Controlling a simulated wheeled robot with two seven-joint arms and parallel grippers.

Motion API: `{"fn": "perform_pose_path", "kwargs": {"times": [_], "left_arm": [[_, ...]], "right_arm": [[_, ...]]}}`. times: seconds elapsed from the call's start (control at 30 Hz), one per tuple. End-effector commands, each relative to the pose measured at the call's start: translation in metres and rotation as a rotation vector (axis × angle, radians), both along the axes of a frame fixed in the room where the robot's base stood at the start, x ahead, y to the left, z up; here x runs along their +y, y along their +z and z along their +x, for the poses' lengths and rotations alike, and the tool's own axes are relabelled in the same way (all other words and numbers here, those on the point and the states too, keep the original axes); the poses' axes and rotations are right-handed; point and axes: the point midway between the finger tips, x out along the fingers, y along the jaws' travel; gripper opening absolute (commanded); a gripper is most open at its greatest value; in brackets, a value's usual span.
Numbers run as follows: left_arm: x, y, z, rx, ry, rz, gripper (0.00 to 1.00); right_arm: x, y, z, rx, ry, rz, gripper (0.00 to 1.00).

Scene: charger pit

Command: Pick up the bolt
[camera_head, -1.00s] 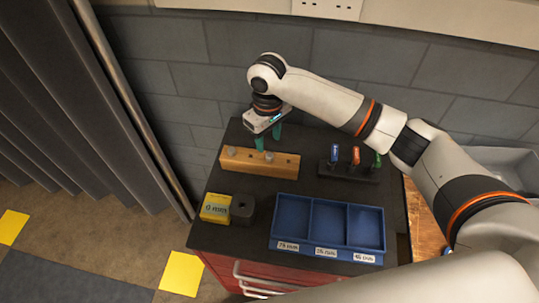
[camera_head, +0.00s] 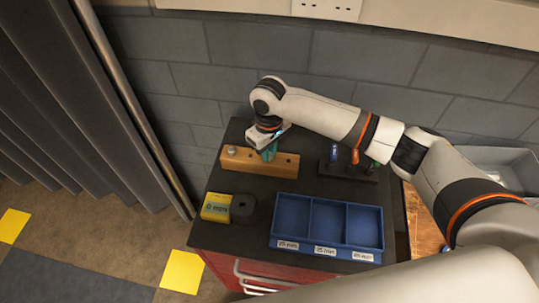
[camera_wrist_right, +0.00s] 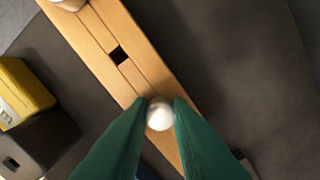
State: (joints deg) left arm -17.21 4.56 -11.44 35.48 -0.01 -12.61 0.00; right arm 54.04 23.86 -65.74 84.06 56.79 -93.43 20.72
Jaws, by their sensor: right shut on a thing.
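My right gripper (camera_head: 269,154) is down at the wooden block (camera_head: 245,168) on the dark bench top. In the right wrist view its green fingers (camera_wrist_right: 160,112) are shut on a bolt with a round, pale head (camera_wrist_right: 160,115). The bolt's shank is hidden, so I cannot tell how far it sits in the block. A second bolt (camera_head: 231,150) stands at the block's left end and also shows at the top of the right wrist view (camera_wrist_right: 68,3). The block has an empty square hole (camera_wrist_right: 119,55) between the two. My left gripper is not in view.
A blue three-compartment tray (camera_head: 327,226) with labels stands at the front right. A yellow block (camera_head: 216,208) and a dark block (camera_head: 243,207) are at the front left. A dark rack (camera_head: 348,170) with coloured-handled tools is right of the wooden block. A wall stands behind.

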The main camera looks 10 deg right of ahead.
Motion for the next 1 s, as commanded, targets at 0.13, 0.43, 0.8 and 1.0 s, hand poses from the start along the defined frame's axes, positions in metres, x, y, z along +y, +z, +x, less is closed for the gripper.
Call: {"fn": "perform_pose_path", "kwargs": {"times": [0.13, 0.43, 0.8, 1.0], "left_arm": [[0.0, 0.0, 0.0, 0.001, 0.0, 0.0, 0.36], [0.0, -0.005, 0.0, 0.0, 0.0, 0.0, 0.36], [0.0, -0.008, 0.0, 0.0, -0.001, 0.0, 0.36], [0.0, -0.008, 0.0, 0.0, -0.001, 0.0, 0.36]], "right_arm": [[0.0, 0.002, 0.0, -0.001, 0.0, 0.001, 0.0], [0.001, 0.05, 0.001, -0.004, 0.001, 0.003, 0.0], [0.0, 0.099, 0.0, 0.0, -0.001, 0.001, 0.0], [0.0, 0.101, 0.0, 0.001, 0.0, 0.001, 0.0]]}}
